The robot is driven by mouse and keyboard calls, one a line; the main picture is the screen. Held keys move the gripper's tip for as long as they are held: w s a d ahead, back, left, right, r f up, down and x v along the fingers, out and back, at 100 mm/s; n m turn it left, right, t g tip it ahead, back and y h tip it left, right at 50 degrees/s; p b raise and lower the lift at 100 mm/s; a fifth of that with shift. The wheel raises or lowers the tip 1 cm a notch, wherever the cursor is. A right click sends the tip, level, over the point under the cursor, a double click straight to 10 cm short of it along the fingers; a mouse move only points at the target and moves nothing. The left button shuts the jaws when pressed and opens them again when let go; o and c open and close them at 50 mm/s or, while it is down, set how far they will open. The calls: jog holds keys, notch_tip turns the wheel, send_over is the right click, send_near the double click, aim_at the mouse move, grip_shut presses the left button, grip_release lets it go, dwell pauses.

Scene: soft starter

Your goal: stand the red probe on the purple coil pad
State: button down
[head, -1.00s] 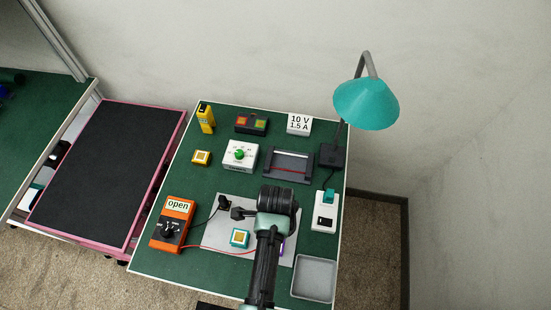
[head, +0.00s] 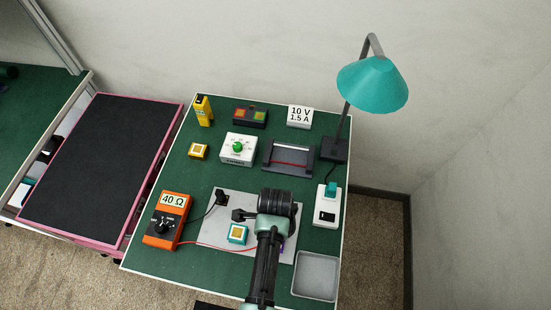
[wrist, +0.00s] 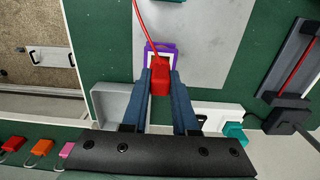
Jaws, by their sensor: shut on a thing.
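The red probe (wrist: 160,82) is between my gripper's blue-grey fingers (wrist: 160,76) in the wrist view, and they are shut on it. It is over the purple coil pad (wrist: 160,45), whose frame shows around its far end, and looks in contact with the pad. A red lead runs from the probe. In the head view my arm hides the probe and most of the pad; only a purple edge (head: 283,246) shows. The orange meter (head: 168,220) reads 40 Ω.
The pads lie on a grey plate (head: 210,236). A teal-framed pad (head: 237,234) is left of my arm, and a black probe (head: 221,198) is at the plate's upper left. A grey tray (head: 314,276) and a white switch box (head: 327,207) stand to the right.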

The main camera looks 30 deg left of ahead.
jog(key=c, duration=0.6)
grip_release()
notch_tip(320, 180, up, 13)
jog(key=b, duration=0.1)
jog(key=shift+b, duration=0.4)
